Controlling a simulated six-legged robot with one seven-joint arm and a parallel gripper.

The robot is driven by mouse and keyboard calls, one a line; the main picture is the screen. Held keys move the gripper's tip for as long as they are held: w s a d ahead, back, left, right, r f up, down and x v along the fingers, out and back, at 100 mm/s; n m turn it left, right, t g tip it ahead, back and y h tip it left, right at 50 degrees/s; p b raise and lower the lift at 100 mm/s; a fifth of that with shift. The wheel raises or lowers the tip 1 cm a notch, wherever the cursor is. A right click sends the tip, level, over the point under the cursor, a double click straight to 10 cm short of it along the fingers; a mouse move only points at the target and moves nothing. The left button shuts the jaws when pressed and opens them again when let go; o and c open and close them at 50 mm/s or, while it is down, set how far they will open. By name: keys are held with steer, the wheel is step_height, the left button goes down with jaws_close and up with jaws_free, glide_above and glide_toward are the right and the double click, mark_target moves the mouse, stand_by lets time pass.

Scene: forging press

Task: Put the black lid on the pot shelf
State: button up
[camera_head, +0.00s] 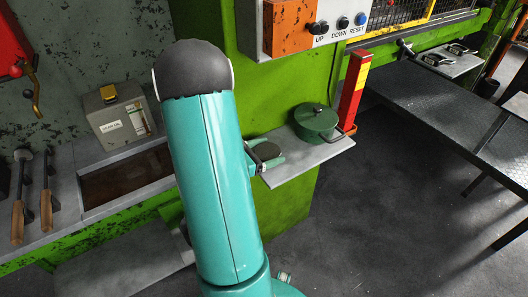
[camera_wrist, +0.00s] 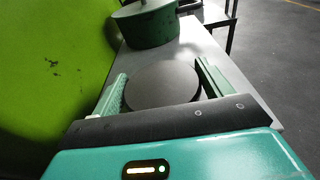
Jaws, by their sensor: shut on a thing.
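The black lid (camera_wrist: 162,88) is a flat dark disc between the two green fingers of my gripper (camera_wrist: 163,72) in the wrist view. The gripper is shut on it. In the head view my gripper (camera_head: 266,157) and the lid (camera_head: 268,151) are over the left part of the grey pot shelf (camera_head: 305,165), partly hidden by my arm. I cannot tell whether the lid touches the shelf. A green lidded pot (camera_head: 318,122) stands on the shelf, beyond the lid; it also shows in the wrist view (camera_wrist: 148,24).
The green press wall (camera_head: 275,95) borders the shelf. A control box (camera_head: 318,28) is above it and a red post (camera_head: 353,90) behind the pot. A dark bench (camera_head: 440,100) stands right.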

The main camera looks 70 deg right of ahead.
steer(key=shift+a+f, duration=0.1)
steer(key=shift+f, duration=0.4)
steer(key=o, duration=1)
steer(key=shift+f, duration=0.1)
steer(key=v, duration=1.2)
